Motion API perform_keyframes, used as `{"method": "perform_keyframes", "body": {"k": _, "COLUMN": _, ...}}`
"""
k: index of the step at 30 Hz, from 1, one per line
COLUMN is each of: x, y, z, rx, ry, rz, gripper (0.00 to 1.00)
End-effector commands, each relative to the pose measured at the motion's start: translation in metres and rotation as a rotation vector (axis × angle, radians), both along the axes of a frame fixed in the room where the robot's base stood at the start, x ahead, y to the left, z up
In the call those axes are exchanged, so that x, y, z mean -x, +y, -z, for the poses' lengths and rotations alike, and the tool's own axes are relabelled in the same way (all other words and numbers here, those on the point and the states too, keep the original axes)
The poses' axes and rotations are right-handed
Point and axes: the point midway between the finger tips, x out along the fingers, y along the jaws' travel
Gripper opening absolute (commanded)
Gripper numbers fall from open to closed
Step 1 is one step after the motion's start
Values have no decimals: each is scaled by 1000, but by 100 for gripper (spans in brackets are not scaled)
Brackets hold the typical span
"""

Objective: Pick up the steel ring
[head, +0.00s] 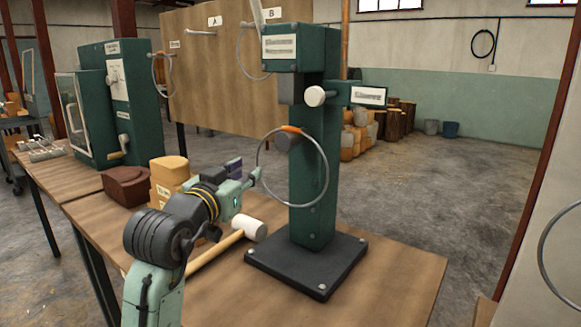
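A large thin steel ring (328,178) stands upright in front of the green post of a machine (318,190). An orange patch (291,129) shows at the ring's top, just above a dark round stub on the post. My gripper (256,177) reaches in from the lower left, with its tip at the ring's left edge. I cannot tell whether it touches the ring or whether its fingers are open or shut. Other steel rings hang by the board's B label (241,55) and at the board's left end (153,73). Part of another ring (541,262) shows at the right edge.
The machine's black base plate (306,267) stands on the wooden table (400,285). A green cabinet (120,100) stands left. The table's right front is clear.

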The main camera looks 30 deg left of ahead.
Motion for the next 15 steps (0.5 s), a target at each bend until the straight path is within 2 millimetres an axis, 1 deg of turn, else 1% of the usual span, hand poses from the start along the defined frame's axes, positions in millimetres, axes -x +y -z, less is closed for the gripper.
{"method": "perform_keyframes", "body": {"k": 1, "x": -8, "y": 2, "z": -2, "rx": 0, "ry": 1, "rz": 1, "gripper": 27}}
{"method": "perform_keyframes", "body": {"k": 3, "x": -16, "y": 4, "z": -2, "rx": 0, "ry": 0, "rz": 0, "gripper": 27}}
{"method": "perform_keyframes", "body": {"k": 8, "x": -26, "y": 7, "z": -2, "rx": -1, "ry": -1, "rz": 0, "gripper": 27}}
{"method": "perform_keyframes", "body": {"k": 10, "x": -34, "y": 10, "z": -4, "rx": -1, "ry": 0, "rz": 0, "gripper": 27}}
{"method": "perform_keyframes", "body": {"k": 15, "x": -59, "y": 18, "z": -4, "rx": -1, "ry": -1, "rz": -1, "gripper": 27}}
